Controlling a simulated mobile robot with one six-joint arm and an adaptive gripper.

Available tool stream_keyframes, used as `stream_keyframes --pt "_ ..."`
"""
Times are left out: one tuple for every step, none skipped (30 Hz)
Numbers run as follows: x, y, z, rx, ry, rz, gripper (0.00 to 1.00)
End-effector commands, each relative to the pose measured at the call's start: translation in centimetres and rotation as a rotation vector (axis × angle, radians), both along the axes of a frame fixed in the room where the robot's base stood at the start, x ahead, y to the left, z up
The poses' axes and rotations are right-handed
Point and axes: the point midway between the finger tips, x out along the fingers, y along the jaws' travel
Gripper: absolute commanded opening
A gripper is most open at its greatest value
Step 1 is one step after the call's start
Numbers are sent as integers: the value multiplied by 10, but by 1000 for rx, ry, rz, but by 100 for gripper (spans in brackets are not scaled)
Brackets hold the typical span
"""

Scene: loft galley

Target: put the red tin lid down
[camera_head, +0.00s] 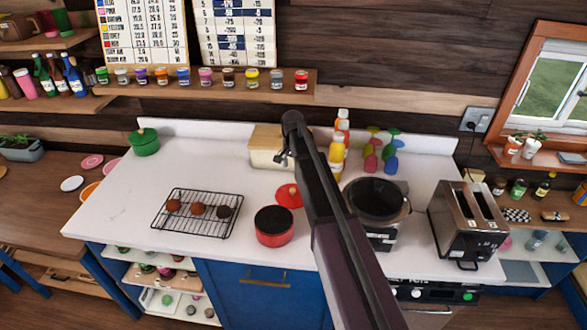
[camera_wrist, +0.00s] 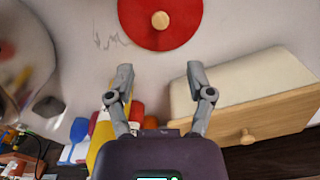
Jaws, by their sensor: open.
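The red tin lid (camera_head: 287,195) lies on the white counter just behind the red tin (camera_head: 273,232), partly hidden by my arm. In the wrist view the round red lid (camera_wrist: 183,32) shows its pale wooden knob at the top of the picture, cut by the edge. The tin stands without a lid, dark inside. My gripper (camera_wrist: 160,72) is open and empty. Its fingers are apart from the lid, which appears beyond their tips.
Bottles (camera_head: 337,150), a black pot (camera_head: 375,199) and a toaster (camera_head: 467,220) are to the right. A wire rack (camera_head: 190,225) is left. Counter between the rack and box is clear.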

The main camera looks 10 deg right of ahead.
Motion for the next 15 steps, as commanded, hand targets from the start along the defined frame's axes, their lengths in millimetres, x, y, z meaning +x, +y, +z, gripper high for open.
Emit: stream_keyframes --pt "-1 0 0 0 0 1 68" --pt "-2 0 0 0 0 3 68" --pt "-5 0 0 0 0 7 68" --pt "-7 0 0 0 0 12 68" --pt "-11 0 0 0 0 18 68" --pt "-16 0 0 0 0 30 68" --pt "-22 0 0 0 0 40 68" --pt "-28 0 0 0 0 53 68" --pt "-37 0 0 0 0 73 68" --pt "-45 0 0 0 0 89 68" --pt "-54 0 0 0 0 108 68" --pt "-66 0 0 0 0 137 68" --pt "-77 0 0 0 0 159 68" --pt "-87 0 0 0 0 183 68" --pt "-102 0 0 -1 1 217 68"
